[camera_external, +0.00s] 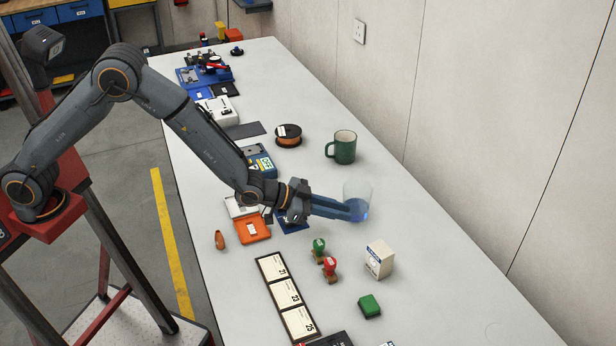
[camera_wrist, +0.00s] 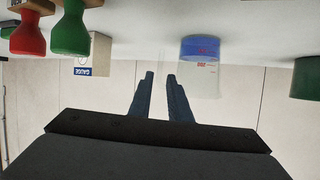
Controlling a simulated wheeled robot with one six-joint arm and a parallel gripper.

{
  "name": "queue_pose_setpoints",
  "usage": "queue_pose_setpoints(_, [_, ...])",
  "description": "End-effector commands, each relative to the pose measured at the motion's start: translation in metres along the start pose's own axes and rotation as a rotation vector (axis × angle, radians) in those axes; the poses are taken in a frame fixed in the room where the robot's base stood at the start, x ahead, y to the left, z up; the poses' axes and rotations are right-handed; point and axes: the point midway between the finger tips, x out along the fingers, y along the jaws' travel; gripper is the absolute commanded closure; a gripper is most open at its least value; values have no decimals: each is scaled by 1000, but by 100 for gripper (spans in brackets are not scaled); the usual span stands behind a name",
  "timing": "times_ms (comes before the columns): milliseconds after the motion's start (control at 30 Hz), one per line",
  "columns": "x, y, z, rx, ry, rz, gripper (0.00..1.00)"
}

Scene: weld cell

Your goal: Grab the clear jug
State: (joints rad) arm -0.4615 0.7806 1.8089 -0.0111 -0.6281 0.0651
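The clear jug (camera_external: 357,194) is see-through with a blue lower part. It stands upright on the table, right at the tips of my gripper in the outside view. My gripper (camera_external: 350,208) reaches toward it low and nearly level. In the wrist view, which looks upside down, the jug's blue part (camera_wrist: 201,46) is right of my fingertips. My gripper's two fingers (camera_wrist: 160,75) are apart with a narrow gap. Faint see-through edges show near the fingertips, so I cannot tell whether part of the jug is between them.
A green mug (camera_external: 343,149) stands behind the jug. A green-handled stamp (camera_external: 318,248), a red-handled stamp (camera_external: 330,268) and a white box (camera_external: 379,260) stand in front. An orange case (camera_external: 252,229) lies left. The wall (camera_external: 480,130) borders the table's right side.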

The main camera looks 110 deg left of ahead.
Motion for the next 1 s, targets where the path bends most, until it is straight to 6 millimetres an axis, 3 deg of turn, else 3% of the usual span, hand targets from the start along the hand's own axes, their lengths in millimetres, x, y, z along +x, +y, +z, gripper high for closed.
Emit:
queue_pose_setpoints(700, [68, 0, 4, 0, -1, 1, 83])
queue_pose_setpoints(1000, [76, 0, 4, 0, -2, 1, 83])
